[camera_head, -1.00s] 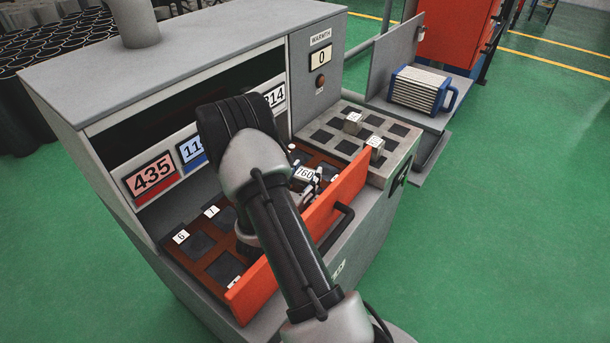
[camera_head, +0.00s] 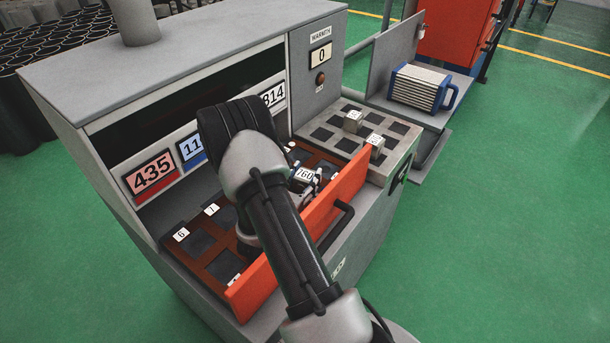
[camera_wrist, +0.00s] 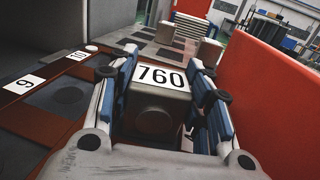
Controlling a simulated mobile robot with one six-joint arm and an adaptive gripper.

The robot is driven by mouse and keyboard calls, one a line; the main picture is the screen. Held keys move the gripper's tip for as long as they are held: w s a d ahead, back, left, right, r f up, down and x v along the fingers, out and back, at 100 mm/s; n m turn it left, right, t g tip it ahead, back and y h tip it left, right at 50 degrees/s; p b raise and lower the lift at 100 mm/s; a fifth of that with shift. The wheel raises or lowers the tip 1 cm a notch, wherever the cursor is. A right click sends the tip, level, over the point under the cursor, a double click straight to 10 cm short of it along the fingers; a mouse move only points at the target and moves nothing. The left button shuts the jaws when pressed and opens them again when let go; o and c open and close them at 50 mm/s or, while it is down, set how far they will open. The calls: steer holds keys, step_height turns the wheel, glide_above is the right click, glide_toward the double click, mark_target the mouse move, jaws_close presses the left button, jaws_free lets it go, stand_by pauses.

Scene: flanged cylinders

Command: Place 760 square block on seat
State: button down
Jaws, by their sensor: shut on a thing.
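The 760 square block (camera_wrist: 156,108) is a grey cube with a white label reading 760 on top. It sits between the blue-padded fingers of my gripper (camera_wrist: 165,118) in the wrist view, and the gripper is shut on it. In the head view the block's 760 label (camera_head: 305,174) shows beside my arm, inside or just over the open orange-fronted drawer (camera_head: 340,205). Its underside is hidden, so I cannot tell whether it touches the drawer floor. The drawer has dark square seats with number tags such as 6 (camera_head: 181,234) and 7 (camera_head: 211,209).
A grey tray (camera_head: 345,143) with dark square recesses and two small metal blocks (camera_head: 353,121) lies right of the drawer. Displays (camera_head: 150,172) line the cabinet behind. The orange drawer front (camera_wrist: 265,100) stands close right of my gripper. A blue-framed unit (camera_head: 420,89) sits farther right.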

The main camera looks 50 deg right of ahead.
steer(key=c, duration=0.7)
jaws_free()
steer(key=shift+c, duration=0.2)
step_height(320, 180, up, 10)
steer(key=shift+r, duration=0.1)
